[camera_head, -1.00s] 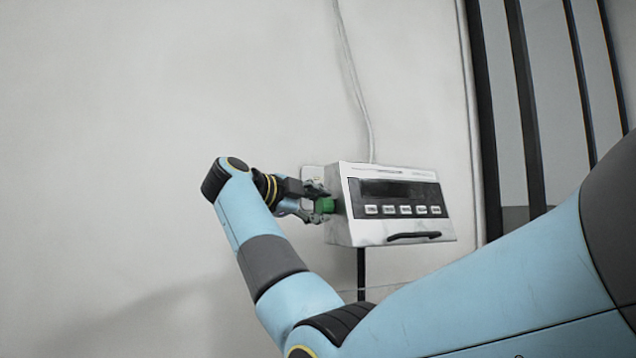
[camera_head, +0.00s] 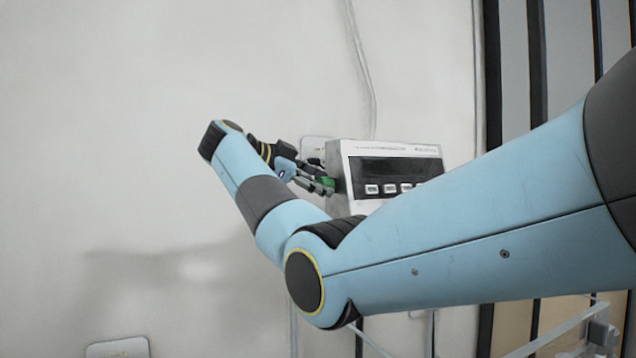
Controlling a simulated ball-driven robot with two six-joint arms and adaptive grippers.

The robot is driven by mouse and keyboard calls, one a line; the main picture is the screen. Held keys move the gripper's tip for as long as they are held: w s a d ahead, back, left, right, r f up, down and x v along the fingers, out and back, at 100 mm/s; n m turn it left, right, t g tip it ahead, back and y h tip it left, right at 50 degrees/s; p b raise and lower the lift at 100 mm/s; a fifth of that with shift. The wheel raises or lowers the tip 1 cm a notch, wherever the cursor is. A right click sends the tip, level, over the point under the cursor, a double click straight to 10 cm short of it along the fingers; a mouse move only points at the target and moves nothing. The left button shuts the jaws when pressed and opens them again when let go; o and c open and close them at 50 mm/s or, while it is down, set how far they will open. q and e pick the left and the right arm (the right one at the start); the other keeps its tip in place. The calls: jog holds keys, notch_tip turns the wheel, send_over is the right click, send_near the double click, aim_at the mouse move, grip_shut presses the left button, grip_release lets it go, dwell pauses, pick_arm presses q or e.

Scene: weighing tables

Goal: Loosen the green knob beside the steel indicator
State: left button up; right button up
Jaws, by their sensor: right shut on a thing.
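The steel indicator (camera_head: 392,151) is a pale box with a dark display and a row of light buttons, right of the picture's middle. Its lower right part is hidden behind my right arm. The green knob (camera_head: 328,182) sticks out from the indicator's left side, partly covered by fingers. My right gripper (camera_head: 325,184) reaches it from the left and is shut on the knob. My left gripper is not in view.
A cable (camera_head: 362,65) runs up the white wall above the indicator. A wall plate (camera_head: 315,147) sits behind the gripper, and another (camera_head: 118,347) is at the lower left. Dark upright bars (camera_head: 537,60) stand at the right. A metal frame (camera_head: 560,335) shows at the lower right.

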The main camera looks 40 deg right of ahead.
jog(key=shift+f, duration=0.1)
dwell(0.4)
jog(key=o, duration=1.1)
jog(key=shift+o, duration=0.2)
jog(key=v, duration=1.2)
